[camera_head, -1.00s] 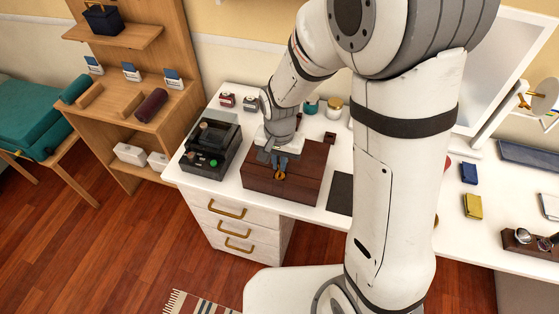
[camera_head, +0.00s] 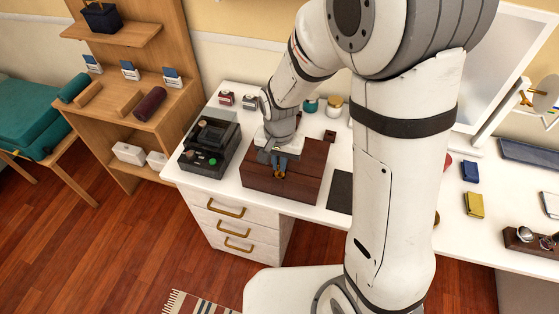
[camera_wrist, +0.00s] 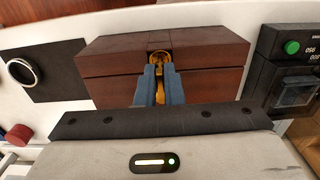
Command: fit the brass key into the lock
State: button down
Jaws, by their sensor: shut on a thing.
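The dark wooden box (camera_head: 300,184) sits on the white desk, and it fills the upper middle of the wrist view (camera_wrist: 205,84). My gripper (camera_head: 280,167) is at the front of the box. In the wrist view its two blue fingers (camera_wrist: 159,88) are shut on the brass key (camera_wrist: 160,92), which shows as a thin gold strip between them. A round gold piece (camera_wrist: 160,58), which looks like the lock plate, shows just beyond the fingertips on the box front. The fingers hide much of the key. I cannot tell whether its tip is inside the keyhole.
A black machine with a green button (camera_head: 210,145) stands left of the box on the desk. A dark mat (camera_head: 341,190) lies to the right of the box. Several small jars stand behind it. A wooden shelf (camera_head: 150,110) stands left of the desk.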

jog(key=shift+f+b, duration=0.65)
jog(key=shift+f, duration=0.25)
jog(key=c, duration=1.5)
grip_release()
jog(key=shift+r, duration=0.1)
notch_tip(320, 180, up, 8)
jog(key=shift+f, duration=0.15)
jog(key=s+d+r+n+t, duration=0.1)
jog(key=s+d+r, duration=0.2)
jog(key=s+d, duration=0.1)
jog(key=s+d+r+n+t, duration=0.1)
jog(key=s+d+r, duration=0.2)
jog(key=s+d, duration=0.1)
jog(key=s+d+r+n, duration=0.1)
jog(key=s+d+r, duration=0.2)
jog(key=s+d, duration=0.1)
jog(key=shift+d+r+n+t, duration=0.15)
jog(key=shift+d+n+t, duration=0.25)
jog(key=shift+d, duration=0.25)
